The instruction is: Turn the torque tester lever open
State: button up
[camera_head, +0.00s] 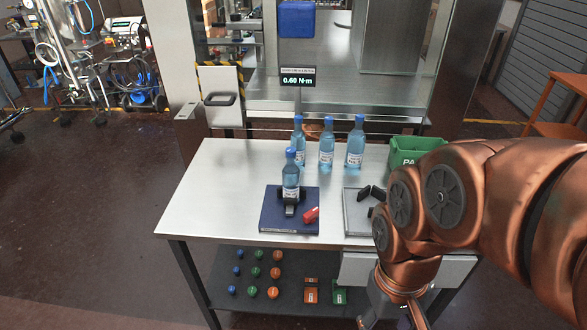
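The torque tester is a dark blue base (270,214) on the left part of the steel table. A blue-capped bottle (291,178) stands upright in its black holder (290,196). The red lever (311,214) sticks out at the holder's right front, over the base. My copper arm comes in from the right. Black finger-like parts (371,200), which look like my gripper, show over the grey tray to the right of the lever, apart from it. My arm hides most of them, so their opening is unclear. Nothing touches the lever.
Several more blue-capped bottles (326,145) stand behind the tester. A green crate (405,150) is at the back right, and a grey tray (355,222) lies right of the tester. A lower shelf (245,262) holds coloured caps. A display (298,79) reads 0.60 N·m. The table's left side is clear.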

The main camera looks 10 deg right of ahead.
aim_at(309, 218)
jog(key=z, duration=0.05)
jog(key=k, duration=0.5)
jog(key=u, duration=1.85)
jog(key=i, duration=1.35)
jog(key=z, duration=2.05)
